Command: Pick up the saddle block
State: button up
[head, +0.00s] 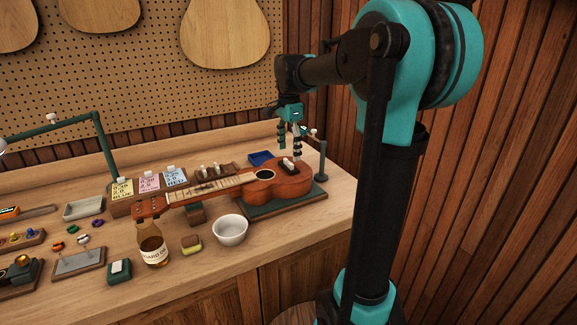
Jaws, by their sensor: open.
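A brown ukulele (283,188) lies on a green mat on the bench. On its body sits a small dark block with white pieces (288,164), at the bridge; this looks like the saddle block, though it is small in view. My gripper (290,154) is open, fingers pointing down, just above and around the back of that block. I cannot tell whether the fingers touch it. A second small white block (120,267) sits on a dark green base at the front left.
A white bowl (230,230), a glue bottle (152,243) and a yellow-green sponge-like block (191,244) stand in front of the ukulele. A blue tray (261,158) lies behind it. A dark green post (321,160) stands right. Price cards (148,182) and a lamp arm (103,145) are left.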

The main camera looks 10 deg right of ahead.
aim_at(289, 161)
jog(key=shift+f, duration=1.7)
jog(key=c, duration=1)
jog(key=shift+r, duration=0.1)
jog(key=shift+c, duration=0.2)
